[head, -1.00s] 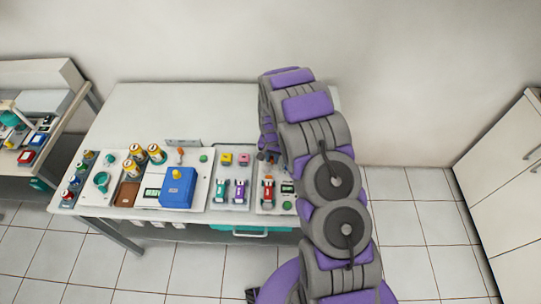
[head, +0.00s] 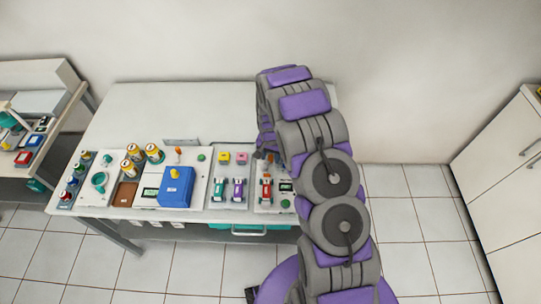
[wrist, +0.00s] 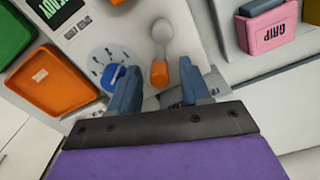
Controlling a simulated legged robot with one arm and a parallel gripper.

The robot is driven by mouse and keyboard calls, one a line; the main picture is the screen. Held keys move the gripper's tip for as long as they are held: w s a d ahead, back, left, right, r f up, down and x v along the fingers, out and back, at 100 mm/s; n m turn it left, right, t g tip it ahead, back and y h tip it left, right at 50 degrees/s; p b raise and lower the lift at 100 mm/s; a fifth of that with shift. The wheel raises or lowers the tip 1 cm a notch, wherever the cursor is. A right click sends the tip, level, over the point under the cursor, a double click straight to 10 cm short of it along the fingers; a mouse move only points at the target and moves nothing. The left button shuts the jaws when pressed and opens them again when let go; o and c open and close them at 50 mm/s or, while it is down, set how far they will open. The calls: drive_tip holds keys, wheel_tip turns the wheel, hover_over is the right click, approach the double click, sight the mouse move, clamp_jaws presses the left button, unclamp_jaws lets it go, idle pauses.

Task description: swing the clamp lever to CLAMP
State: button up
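In the wrist view, a lever with an orange grip (wrist: 159,73) and a round grey metal end stands on a light panel. My gripper (wrist: 160,70) is open, with one blue-grey finger on each side of the orange grip. Gaps show between the grip and both fingers, so it is not held. I cannot read a CLAMP mark near it. In the head view my arm hides most of the gripper and this lever cannot be made out for certain.
Close to the left finger is a dial with a blue knob (wrist: 113,75). An orange tray (wrist: 55,77) lies further left. A pink box marked GRIP (wrist: 268,30) is at upper right. In the head view, the table (head: 200,100) is clear along its back.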

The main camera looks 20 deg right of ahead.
sight(271, 156)
drive_tip(key=shift+r, duration=0.1)
wheel_tip(271, 156, up, 17)
drive_tip(key=p, duration=0.1)
drive_tip(key=shift+p, duration=0.3)
drive_tip(key=shift+w, duration=0.1)
idle(0.5)
drive_tip(key=s+a+r+n+b, duration=0.2)
drive_tip(key=s+r+n, duration=0.1)
drive_tip(key=s+r, duration=1.15)
drive_tip(key=s+a+n+g+b, duration=0.1)
drive_tip(key=s+n, duration=0.3)
drive_tip(key=s, duration=2.2)
drive_tip(key=shift+s+a+r+g, duration=0.3)
drive_tip(key=shift+a+g, duration=0.1)
drive_tip(key=shift+a, duration=0.35)
